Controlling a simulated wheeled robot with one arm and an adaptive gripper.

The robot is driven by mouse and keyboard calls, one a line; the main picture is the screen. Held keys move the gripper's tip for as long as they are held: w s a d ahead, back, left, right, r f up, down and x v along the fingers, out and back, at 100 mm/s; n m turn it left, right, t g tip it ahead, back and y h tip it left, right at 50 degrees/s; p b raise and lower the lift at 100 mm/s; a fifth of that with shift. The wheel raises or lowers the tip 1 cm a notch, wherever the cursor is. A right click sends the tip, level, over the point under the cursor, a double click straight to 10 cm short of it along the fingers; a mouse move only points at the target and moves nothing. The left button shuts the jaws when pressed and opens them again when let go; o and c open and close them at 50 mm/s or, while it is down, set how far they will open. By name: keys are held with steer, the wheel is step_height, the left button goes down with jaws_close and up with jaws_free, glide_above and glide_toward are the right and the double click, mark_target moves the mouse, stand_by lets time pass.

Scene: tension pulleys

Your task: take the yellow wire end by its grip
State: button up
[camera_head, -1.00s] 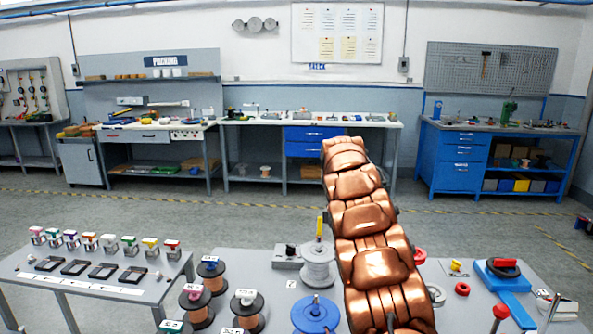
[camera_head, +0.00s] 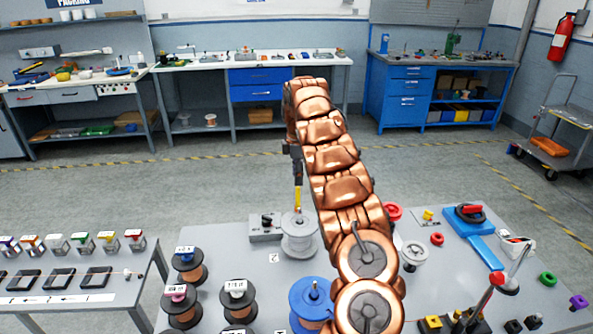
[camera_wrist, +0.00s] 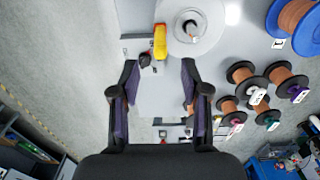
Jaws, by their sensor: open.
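The yellow grip (camera_head: 298,199) of the wire end stands upright by the white spool (camera_head: 300,238) on the grey table. My gripper (camera_head: 296,168) points down close above it in the head view. In the wrist view my open gripper (camera_wrist: 159,72) has nothing between its fingers. The yellow grip (camera_wrist: 160,42) shows just beyond the fingertips, roughly centred between them, against the edge of the white spool (camera_wrist: 205,20). The wire itself is too small to make out.
A grey box with a black knob (camera_head: 265,230) stands left of the white spool. A blue spool (camera_head: 312,303) is in front, and several copper spools (camera_head: 190,266) stand to the left. A red-knobbed lever (camera_head: 496,279) rises at the right.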

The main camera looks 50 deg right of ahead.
mark_target(298, 187)
steer(key=shift+f, duration=0.9)
step_height(298, 187, down, 5)
steer(key=b, duration=0.4)
steer(key=shift+c, duration=0.2)
jaws_close()
